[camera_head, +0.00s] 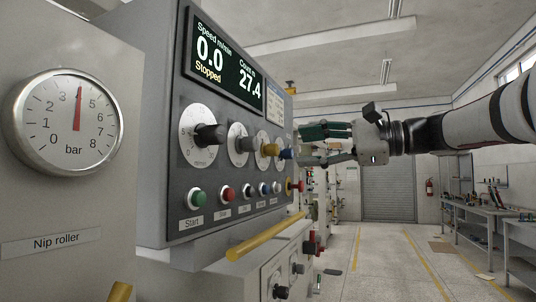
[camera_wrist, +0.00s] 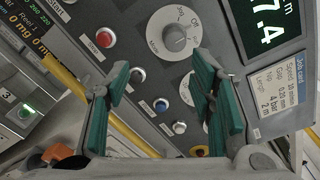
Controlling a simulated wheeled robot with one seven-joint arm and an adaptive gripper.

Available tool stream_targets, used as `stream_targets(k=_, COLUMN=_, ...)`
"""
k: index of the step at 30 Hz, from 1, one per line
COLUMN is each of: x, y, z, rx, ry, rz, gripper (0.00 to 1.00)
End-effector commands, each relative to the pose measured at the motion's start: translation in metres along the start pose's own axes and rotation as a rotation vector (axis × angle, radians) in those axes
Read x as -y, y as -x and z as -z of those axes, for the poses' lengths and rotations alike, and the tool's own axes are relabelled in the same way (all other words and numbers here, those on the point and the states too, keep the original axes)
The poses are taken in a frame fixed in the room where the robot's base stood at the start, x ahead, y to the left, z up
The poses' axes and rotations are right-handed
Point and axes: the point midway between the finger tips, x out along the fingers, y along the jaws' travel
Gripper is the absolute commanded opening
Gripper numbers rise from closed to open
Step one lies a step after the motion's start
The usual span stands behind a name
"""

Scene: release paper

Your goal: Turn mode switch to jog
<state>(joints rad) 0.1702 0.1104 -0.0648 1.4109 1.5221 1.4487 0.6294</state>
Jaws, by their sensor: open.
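The mode switch is a round pale dial with a grey knob. It is second from the left on the control panel in the head view (camera_head: 240,143) and at the top middle of the wrist view (camera_wrist: 175,36). The wrist view shows lettering around it, including what reads as "Off"; its pointer direction is too small to tell. My gripper (camera_head: 305,146) is open and empty, at the panel's far right end in the head view. In the wrist view its green-padded fingers (camera_wrist: 160,75) spread below the dial, apart from it. One finger partly hides a neighbouring dial (camera_wrist: 187,92).
A big black speed knob (camera_head: 209,134) and a yellow knob (camera_head: 270,150) flank the switch. Below are the green button (camera_head: 198,198), red button (camera_head: 228,194) and other small buttons. A yellow rail (camera_head: 265,238) juts out beneath. The display (camera_head: 228,60) reads "Stopped".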

Motion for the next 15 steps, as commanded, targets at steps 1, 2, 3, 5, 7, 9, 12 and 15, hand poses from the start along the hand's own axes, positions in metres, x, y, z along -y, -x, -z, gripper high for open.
stream_targets(k=1, x=0.007, y=0.000, z=0.001, rx=0.018, ry=-0.008, rz=0.016, gripper=0.49)
stream_targets(k=2, x=0.010, y=0.000, z=0.001, rx=0.027, ry=-0.011, rz=0.025, gripper=0.49)
stream_targets(k=3, x=0.013, y=-0.001, z=0.000, rx=0.034, ry=-0.014, rz=0.031, gripper=0.49)
stream_targets(k=5, x=0.015, y=-0.003, z=-0.001, rx=0.040, ry=-0.017, rz=0.035, gripper=0.49)
stream_targets(k=7, x=0.015, y=-0.010, z=-0.001, rx=0.040, ry=-0.017, rz=0.036, gripper=0.49)
stream_targets(k=9, x=0.015, y=-0.020, z=-0.002, rx=0.041, ry=-0.017, rz=0.034, gripper=0.49)
stream_targets(k=12, x=0.015, y=-0.038, z=-0.002, rx=0.041, ry=-0.017, rz=0.033, gripper=0.49)
stream_targets(k=15, x=0.016, y=-0.058, z=-0.004, rx=0.041, ry=-0.017, rz=0.033, gripper=0.49)
